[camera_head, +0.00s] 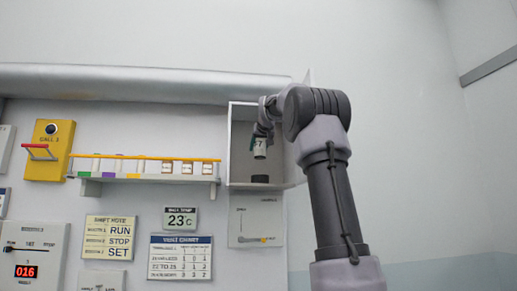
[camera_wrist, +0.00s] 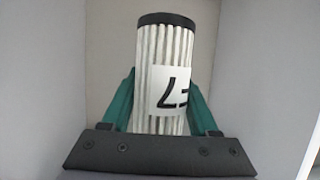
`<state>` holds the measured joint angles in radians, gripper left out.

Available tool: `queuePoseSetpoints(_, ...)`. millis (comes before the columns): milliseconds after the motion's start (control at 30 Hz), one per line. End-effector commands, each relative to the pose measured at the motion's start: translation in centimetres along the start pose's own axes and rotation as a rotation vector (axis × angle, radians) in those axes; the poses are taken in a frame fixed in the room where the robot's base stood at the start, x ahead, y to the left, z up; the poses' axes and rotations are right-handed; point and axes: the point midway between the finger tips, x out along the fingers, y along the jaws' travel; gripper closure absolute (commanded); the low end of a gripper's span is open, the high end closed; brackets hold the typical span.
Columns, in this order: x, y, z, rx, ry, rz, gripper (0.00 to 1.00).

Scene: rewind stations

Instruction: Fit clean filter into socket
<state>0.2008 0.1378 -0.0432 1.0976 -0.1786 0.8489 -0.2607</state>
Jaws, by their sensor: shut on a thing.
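The clean filter (camera_wrist: 150,60) is a white pleated cylinder with a dark end cap and a white label bearing black marks. My gripper (camera_wrist: 165,105) is shut on it, with green fingers on both sides. In the head view the filter (camera_head: 260,151) hangs upright below my gripper (camera_head: 259,138), inside an open wall box (camera_head: 240,115). A dark round socket (camera_head: 260,179) sits on the box floor beneath it. A small gap shows between the filter and the socket. The socket is out of sight in the wrist view.
The box walls stand close around my gripper, and an open door edge (camera_head: 307,90) shows at its right. A grey pipe (camera_head: 140,84) runs above. A lever panel (camera_head: 256,228) is below the box.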

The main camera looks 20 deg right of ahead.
Motion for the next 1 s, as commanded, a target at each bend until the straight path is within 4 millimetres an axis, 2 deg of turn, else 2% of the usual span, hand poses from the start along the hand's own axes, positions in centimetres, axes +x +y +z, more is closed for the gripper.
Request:
queuePoseSetpoints(600, 1.8, 0.0, 4.5, 0.000, 0.000, 0.000, 0.99)
queuePoseSetpoints(1000, 2.1, 0.0, 5.3, 0.000, 0.001, 0.000, 0.99)
